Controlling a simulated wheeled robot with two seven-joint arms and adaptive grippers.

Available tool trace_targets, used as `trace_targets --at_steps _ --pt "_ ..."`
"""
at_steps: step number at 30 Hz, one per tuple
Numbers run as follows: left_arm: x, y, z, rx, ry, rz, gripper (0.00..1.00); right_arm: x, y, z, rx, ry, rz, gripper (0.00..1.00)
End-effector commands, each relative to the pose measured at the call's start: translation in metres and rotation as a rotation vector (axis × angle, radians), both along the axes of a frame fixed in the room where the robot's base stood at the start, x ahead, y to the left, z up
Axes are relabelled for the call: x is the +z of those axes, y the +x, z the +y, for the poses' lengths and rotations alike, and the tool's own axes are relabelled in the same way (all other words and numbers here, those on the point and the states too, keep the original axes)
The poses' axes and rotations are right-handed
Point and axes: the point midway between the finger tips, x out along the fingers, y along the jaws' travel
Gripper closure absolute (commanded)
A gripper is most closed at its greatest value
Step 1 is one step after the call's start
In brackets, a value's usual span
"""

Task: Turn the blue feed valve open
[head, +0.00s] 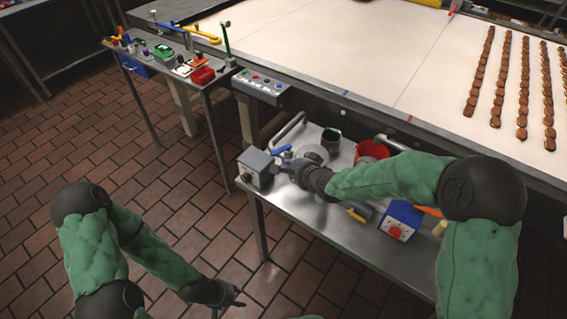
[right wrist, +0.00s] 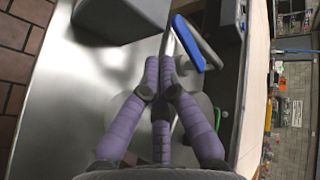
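The blue valve handle (head: 281,150) is a short lever beside a grey box (head: 257,168) on the left end of the metal cart. In the right wrist view the blue handle (right wrist: 190,43) is near the upper middle, just beyond the fingertips. My right gripper (head: 287,165) is close to the handle. Its purple fingers (right wrist: 168,70) are drawn together with nothing visible between them. Whether a fingertip touches the handle I cannot tell. My left gripper (head: 238,297) hangs low over the floor, empty, with its dark fingers spread.
The metal cart top (head: 283,195) also carries a red container (head: 371,150), a dark green-filled cup (head: 331,139) and a blue box with a red knob (head: 400,219). A button panel (head: 260,85) is behind. A conveyor (head: 350,50) with biscuit rows runs along the back.

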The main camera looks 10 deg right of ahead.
Motion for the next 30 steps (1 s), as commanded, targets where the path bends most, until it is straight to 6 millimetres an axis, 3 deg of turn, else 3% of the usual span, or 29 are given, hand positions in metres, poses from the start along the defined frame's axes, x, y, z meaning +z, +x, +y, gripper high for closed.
trace_targets --at_steps 7,19,30 --pt "-0.007 0.000 0.000 0.000 0.000 0.000 0.60 0.000 0.019 0.008 0.001 0.000 0.001 1.00" --pt "-0.007 0.000 0.000 0.000 0.000 0.000 0.60 0.000 0.022 0.009 0.001 0.000 0.001 1.00" --pt "-0.009 0.000 0.000 0.000 0.000 0.000 0.60 0.000 0.031 0.023 0.000 0.001 0.001 1.00"
